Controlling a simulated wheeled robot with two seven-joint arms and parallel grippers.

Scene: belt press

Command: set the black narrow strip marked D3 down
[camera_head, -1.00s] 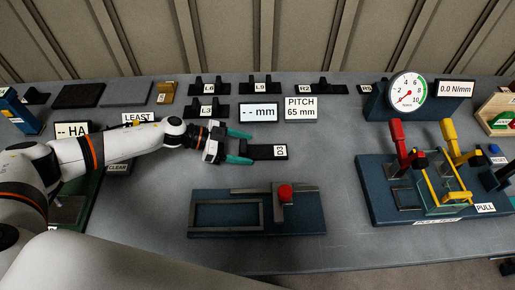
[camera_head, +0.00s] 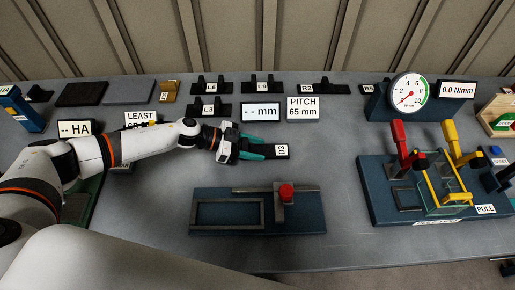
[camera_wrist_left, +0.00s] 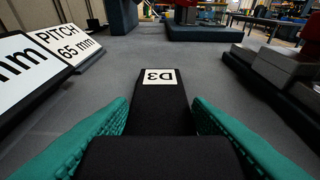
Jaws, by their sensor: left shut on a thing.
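The black narrow strip marked D3 (camera_head: 270,151) is between the teal fingers of my left gripper (camera_head: 262,149), just below the mm display. My left gripper is shut on the strip's near end. In the left wrist view the strip (camera_wrist_left: 160,107) points straight ahead between both fingers (camera_wrist_left: 160,130), with its white D3 label at the far end. The strip looks level and low over the grey bench; I cannot tell whether it touches the bench. My right gripper is not in view.
A blue fixture with a red knob (camera_head: 286,192) lies in front. The mm display (camera_head: 261,112) and PITCH 65 mm sign (camera_head: 303,108) stand behind. A blue machine with red and yellow levers (camera_head: 384,207) is at right. Bare bench lies between the strip and that machine.

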